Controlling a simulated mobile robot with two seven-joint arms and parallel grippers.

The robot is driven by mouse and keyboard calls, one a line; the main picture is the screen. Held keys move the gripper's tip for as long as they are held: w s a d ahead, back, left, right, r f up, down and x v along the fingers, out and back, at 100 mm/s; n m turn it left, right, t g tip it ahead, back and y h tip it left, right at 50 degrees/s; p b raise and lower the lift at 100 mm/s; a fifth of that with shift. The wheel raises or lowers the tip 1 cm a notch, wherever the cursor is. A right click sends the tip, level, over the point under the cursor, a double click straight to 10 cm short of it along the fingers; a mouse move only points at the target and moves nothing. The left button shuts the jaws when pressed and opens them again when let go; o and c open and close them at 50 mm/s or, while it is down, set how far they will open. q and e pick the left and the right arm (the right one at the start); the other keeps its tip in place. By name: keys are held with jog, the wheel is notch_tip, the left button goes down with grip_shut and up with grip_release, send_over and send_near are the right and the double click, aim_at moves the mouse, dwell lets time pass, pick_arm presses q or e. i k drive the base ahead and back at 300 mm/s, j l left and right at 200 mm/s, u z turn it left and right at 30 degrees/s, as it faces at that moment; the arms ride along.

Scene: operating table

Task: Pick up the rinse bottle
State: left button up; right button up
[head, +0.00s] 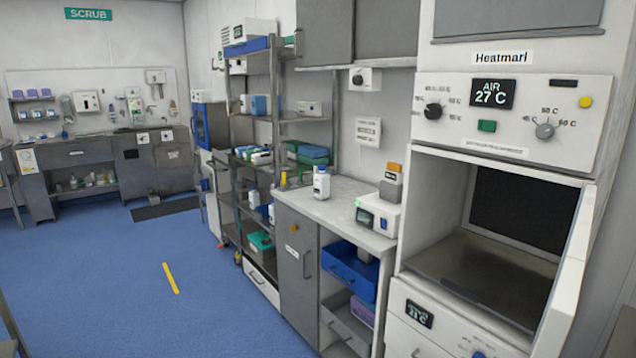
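A white bottle with a dark cap and a label (321,185) stands upright on the light counter (345,212) in the middle of the head view. It looks like the rinse bottle, but its label is too small to read. Other small bottles stand on the shelf rack to its left, one of them a white bottle (254,199). Neither of my grippers is in view.
A white device (378,212) stands right of the bottle on the counter. A warming cabinet (510,150) with its door open fills the right side. A shelf rack (236,190) stands left of the counter. The blue floor (110,270) is mostly clear.

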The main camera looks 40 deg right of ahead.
aim_at(321, 180)
jog(key=i+l+z, duration=0.1)
jog(key=i+z, duration=0.85)
jog(key=i+j+z, duration=0.2)
jog(key=i+z, duration=0.25)
jog(key=k, duration=0.1)
